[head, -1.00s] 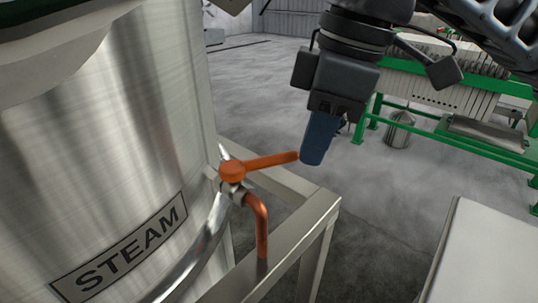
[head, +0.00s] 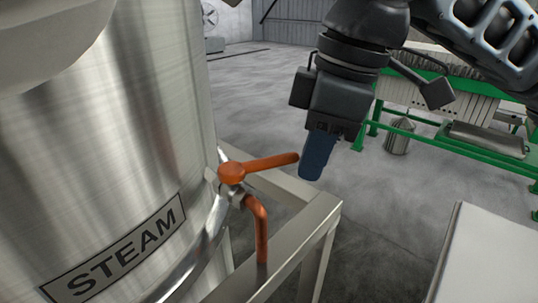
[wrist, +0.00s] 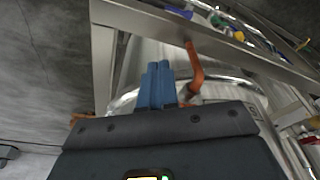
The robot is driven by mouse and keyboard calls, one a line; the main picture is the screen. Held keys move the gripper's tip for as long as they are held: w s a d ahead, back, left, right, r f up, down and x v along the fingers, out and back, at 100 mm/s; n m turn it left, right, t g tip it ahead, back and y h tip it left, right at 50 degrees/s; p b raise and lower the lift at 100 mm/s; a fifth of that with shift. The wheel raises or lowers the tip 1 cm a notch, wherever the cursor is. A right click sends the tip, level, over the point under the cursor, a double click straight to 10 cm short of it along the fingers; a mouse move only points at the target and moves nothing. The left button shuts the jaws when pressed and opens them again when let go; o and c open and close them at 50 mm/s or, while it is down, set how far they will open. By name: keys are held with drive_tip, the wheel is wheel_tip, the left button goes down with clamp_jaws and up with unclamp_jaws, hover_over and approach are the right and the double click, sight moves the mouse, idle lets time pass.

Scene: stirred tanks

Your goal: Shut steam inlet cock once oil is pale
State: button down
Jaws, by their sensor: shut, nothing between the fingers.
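The steam inlet cock (head: 232,172) is an orange valve on the lower side of the steel tank (head: 110,130), beside a black-framed STEAM label (head: 115,260). Its orange lever points right, slightly away from the tank. An orange pipe (head: 262,230) bends down from it and also shows in the wrist view (wrist: 195,68). My gripper (head: 313,174) has blue fingers, shut and empty, pointing down right by the lever's free end; I cannot tell whether they touch. In the wrist view the blue fingers (wrist: 157,86) are together. The oil is not visible.
A metal frame rail (head: 290,240) runs below the cock and my fingers. A pale flat-topped block (head: 490,260) stands at the lower right. A green-framed machine (head: 460,150) and a small metal bin (head: 398,137) stand behind. Grey floor between them is clear.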

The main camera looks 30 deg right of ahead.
sight(289, 154)
drive_tip(key=shift+w+a, duration=0.3)
drive_tip(key=shift+w, duration=0.6)
drive_tip(key=shift+w+a, duration=0.25)
drive_tip(key=shift+w, duration=0.65)
drive_tip(key=shift+s+d+p, duration=0.1)
drive_tip(key=shift+s+p, duration=0.3)
drive_tip(key=shift+p, duration=0.1)
drive_tip(key=shift+r, duration=0.15)
drive_tip(key=shift+r+p, duration=3.35)
drive_tip(key=shift+r, duration=0.1)
drive_tip(key=shift+s+f, duration=0.1)
